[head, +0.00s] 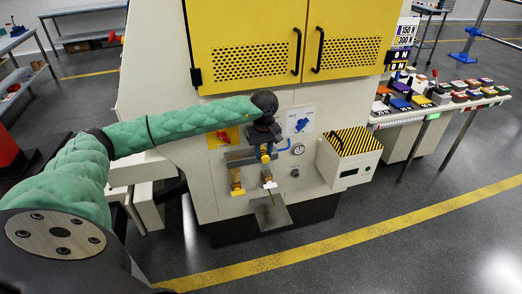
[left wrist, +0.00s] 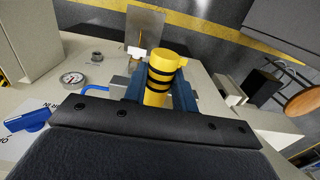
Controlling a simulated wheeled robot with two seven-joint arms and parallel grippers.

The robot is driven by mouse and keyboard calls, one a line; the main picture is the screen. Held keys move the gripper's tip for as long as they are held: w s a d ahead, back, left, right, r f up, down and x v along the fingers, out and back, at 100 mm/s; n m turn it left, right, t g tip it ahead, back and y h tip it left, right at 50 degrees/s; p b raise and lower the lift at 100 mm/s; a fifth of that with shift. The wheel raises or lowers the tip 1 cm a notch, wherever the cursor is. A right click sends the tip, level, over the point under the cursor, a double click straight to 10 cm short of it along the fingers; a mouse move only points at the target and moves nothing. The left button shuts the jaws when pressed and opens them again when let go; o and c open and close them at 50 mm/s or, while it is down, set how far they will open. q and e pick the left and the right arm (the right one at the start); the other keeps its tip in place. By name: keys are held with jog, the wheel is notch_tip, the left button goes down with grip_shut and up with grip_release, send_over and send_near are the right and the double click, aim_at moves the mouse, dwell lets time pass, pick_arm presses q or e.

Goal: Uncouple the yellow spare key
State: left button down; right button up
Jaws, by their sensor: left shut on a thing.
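The yellow spare key (left wrist: 161,78) is a yellow cylinder with black bands and a small side lug at its end. It sits between the blue-grey fingers of my left gripper (left wrist: 155,92), which is shut on it. In the head view the gripper (head: 264,148) is at the front of the cream machine, and a little yellow of the key (head: 264,157) shows there. The key's far side and whatever it joins are hidden by the gripper, so I cannot tell whether it is still coupled. My right gripper is out of view.
The machine has yellow doors (head: 255,65), a gauge (head: 298,149) and a striped box (head: 352,142) at right. Other yellow fittings (head: 236,181) and a metal plate (head: 272,217) are below the gripper. A parts table (head: 420,116) stands at right. The floor in front is clear.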

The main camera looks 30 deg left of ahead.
pick_arm(q)
jog(key=shift+s+d, duration=0.7)
jog(key=shift+d, duration=0.1)
dwell(0.6)
